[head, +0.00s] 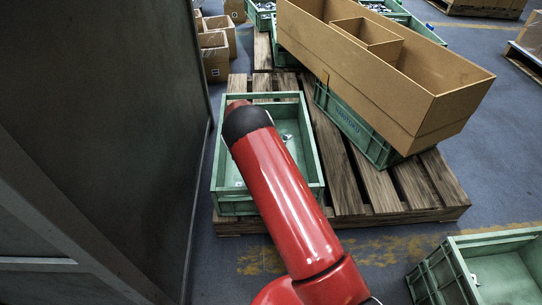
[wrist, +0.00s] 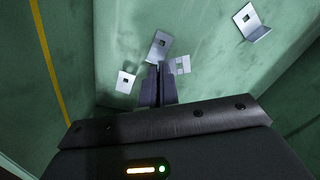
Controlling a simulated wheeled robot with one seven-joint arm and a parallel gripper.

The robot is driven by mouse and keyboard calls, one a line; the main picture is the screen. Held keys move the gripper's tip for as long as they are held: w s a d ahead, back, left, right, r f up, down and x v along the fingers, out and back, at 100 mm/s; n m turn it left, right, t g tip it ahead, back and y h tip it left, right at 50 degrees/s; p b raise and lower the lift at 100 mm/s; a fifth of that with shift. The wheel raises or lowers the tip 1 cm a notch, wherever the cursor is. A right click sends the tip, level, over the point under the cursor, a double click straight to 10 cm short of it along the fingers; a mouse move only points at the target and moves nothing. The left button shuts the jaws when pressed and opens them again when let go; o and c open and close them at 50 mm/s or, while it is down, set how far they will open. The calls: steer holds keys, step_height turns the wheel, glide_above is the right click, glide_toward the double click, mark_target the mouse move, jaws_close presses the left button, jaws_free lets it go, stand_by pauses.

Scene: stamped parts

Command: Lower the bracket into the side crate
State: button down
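My gripper (wrist: 159,66) points down into a green crate (wrist: 215,60) in the wrist view. Its two dark fingers are close together, with at most a thin gap between them. A grey bracket (wrist: 158,46) with a square hole shows just beyond the fingertips, and another bracket (wrist: 181,65) shows right beside them. I cannot tell whether either is held or lies on the crate floor. In the head view my red arm reaches over a green crate (head: 222,180) on the pallet and hides my gripper. A small grey part (head: 288,137) shows inside that crate.
More brackets lie in the crate at left (wrist: 126,82) and upper right (wrist: 251,22) in the wrist view. In the head view, a large cardboard box (head: 345,65) overhangs the pallet (head: 345,185). Another green crate (head: 440,275) is at lower right. A dark panel (head: 105,110) stands at left.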

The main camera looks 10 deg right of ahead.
steer(key=shift+f+b, duration=1.2)
steer(key=shift+f, duration=0.7)
stand_by(0.7)
steer(key=c, duration=1.6)
jaws_free()
steer(key=shift+r, duration=0.1)
step_height(320, 180, up, 8)
steer(key=shift+f+p, duration=0.1)
steer(key=shift+p, duration=0.55)
